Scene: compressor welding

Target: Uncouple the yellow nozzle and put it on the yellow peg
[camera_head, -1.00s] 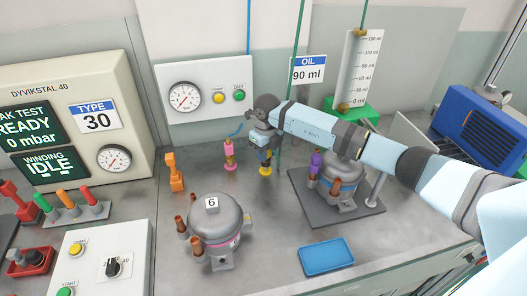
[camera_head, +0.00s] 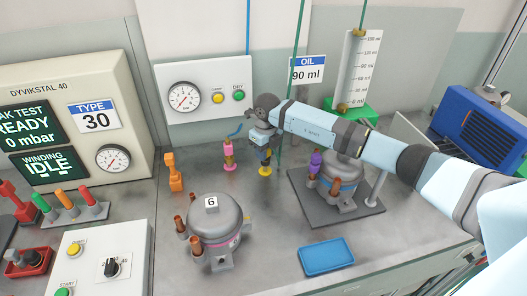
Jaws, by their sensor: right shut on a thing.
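My right gripper (camera_head: 264,150) points down at the back of the bench. It is shut on the yellow nozzle (camera_head: 265,158), of which only a small part shows between and below the fingers. The yellow peg (camera_head: 265,171) stands directly below, its round yellow base on the bench. The nozzle is upright at the peg; I cannot tell whether it is fully seated. My left gripper is not in view.
A pink nozzle on a peg (camera_head: 229,155) stands just left of my right gripper. An orange holder (camera_head: 174,172) is further left. A compressor marked 6 (camera_head: 215,228) stands in front; another compressor (camera_head: 340,180) sits on a dark plate (camera_head: 366,212). A blue tray (camera_head: 326,257) lies in front.

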